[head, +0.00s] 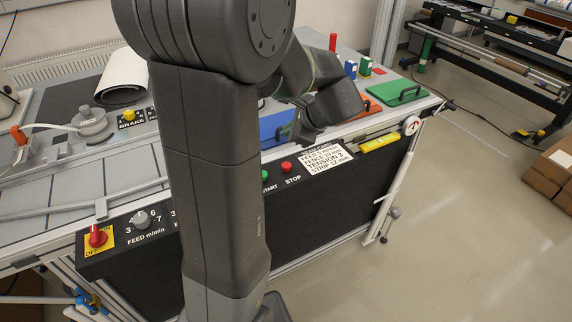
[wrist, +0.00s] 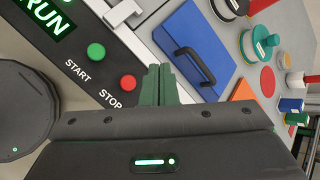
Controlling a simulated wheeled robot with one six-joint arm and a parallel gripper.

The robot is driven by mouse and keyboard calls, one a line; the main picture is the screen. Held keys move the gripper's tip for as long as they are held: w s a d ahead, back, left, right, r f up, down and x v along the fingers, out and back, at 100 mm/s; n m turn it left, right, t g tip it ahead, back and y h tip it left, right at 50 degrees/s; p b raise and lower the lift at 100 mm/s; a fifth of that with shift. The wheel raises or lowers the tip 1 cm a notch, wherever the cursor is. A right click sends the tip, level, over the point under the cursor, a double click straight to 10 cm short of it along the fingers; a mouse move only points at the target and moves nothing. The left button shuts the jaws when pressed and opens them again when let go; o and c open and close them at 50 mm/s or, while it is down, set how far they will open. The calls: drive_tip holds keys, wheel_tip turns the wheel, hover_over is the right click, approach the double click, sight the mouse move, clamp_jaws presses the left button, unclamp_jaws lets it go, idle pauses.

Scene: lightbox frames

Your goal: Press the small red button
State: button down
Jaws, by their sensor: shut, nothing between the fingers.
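The small red button (head: 286,167) sits on the sloped black front panel, above the white word STOP. In the wrist view the red button (wrist: 127,82) is just left of my fingers, not covered by them. My gripper (head: 302,137) is shut and empty, above and slightly right of the button in the head view. Its closed green-grey fingers (wrist: 157,73) show at the middle of the wrist view. I see a gap in the picture between fingertips and button; the exact height is unclear.
A green START button (wrist: 96,50) is beside the red one. A blue board with a black handle (wrist: 193,47) lies behind the panel. A red rotary switch (head: 97,236) and a grey FEED knob (head: 140,218) are on the panel's left. A white label (head: 325,158) is right of STOP.

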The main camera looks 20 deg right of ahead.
sight(290, 167)
drive_tip(key=shift+f+b, duration=3.45)
drive_tip(key=shift+f, duration=0.95)
drive_tip(key=shift+f, duration=0.4)
drive_tip(key=shift+f+b, duration=0.45)
drive_tip(key=shift+b, duration=0.15)
drive_tip(key=shift+r, duration=0.15)
drive_tip(key=shift+r+p, duration=0.8)
drive_tip(key=shift+p, duration=0.05)
drive_tip(key=shift+r+p, duration=2.1)
drive_tip(key=shift+r, duration=0.4)
